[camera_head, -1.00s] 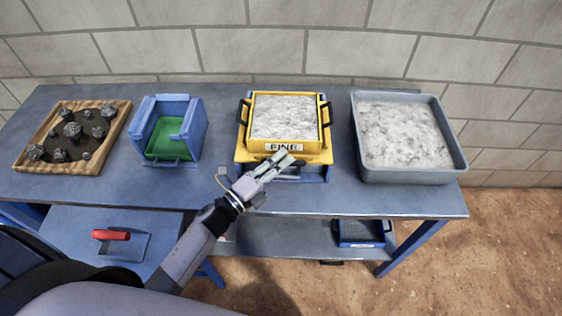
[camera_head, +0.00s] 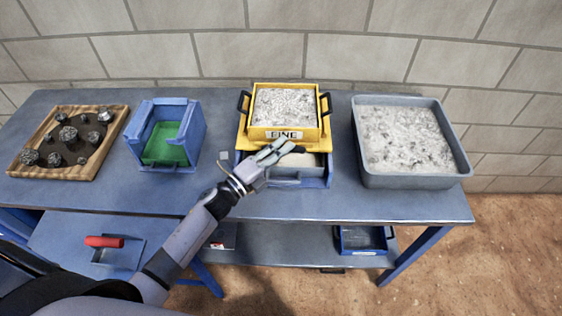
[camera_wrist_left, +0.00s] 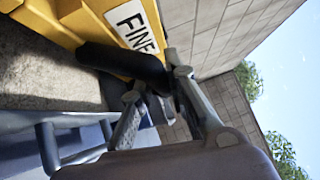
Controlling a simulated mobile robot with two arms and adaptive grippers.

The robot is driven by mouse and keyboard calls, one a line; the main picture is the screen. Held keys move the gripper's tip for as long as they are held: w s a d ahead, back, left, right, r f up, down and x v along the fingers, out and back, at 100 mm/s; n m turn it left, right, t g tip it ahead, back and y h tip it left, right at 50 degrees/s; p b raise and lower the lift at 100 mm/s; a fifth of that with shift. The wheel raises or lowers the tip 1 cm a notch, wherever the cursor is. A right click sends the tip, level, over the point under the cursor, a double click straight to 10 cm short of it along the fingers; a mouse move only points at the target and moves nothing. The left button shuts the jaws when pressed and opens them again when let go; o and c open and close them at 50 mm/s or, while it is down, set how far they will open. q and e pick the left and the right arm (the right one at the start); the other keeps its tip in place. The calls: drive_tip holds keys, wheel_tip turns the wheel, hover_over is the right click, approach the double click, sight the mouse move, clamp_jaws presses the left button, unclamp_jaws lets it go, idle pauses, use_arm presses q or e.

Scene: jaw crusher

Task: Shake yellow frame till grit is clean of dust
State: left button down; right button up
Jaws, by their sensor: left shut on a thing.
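The yellow frame (camera_head: 321,125), labelled FINE, holds pale grey grit (camera_head: 284,106) and sits over a blue box (camera_head: 312,183) on the blue table. It is pushed toward the wall, so pale dust in the box shows in front of it. My left gripper (camera_head: 284,149) is shut on the frame's black front handle (camera_head: 298,149). In the left wrist view the handle (camera_wrist_left: 120,60) is by the fingers and the yellow frame (camera_wrist_left: 88,22) is beyond. The fingers hide part of the box. My right gripper is not in view.
A grey tub (camera_head: 461,166) of pale grit stands to the right. A blue box with a green floor (camera_head: 165,146) and a wooden tray (camera_head: 112,142) of dark rocks stand to the left. A red-handled scoop (camera_head: 105,242) lies on a lower table. The wall is close behind.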

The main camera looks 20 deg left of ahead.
use_arm(q)
drive_tip(key=shift+s, duration=0.15)
drive_tip(key=c, duration=1.6)
unclamp_jaws()
drive_tip(key=shift+o, duration=0.2)
drive_tip(key=v, duration=1.2)
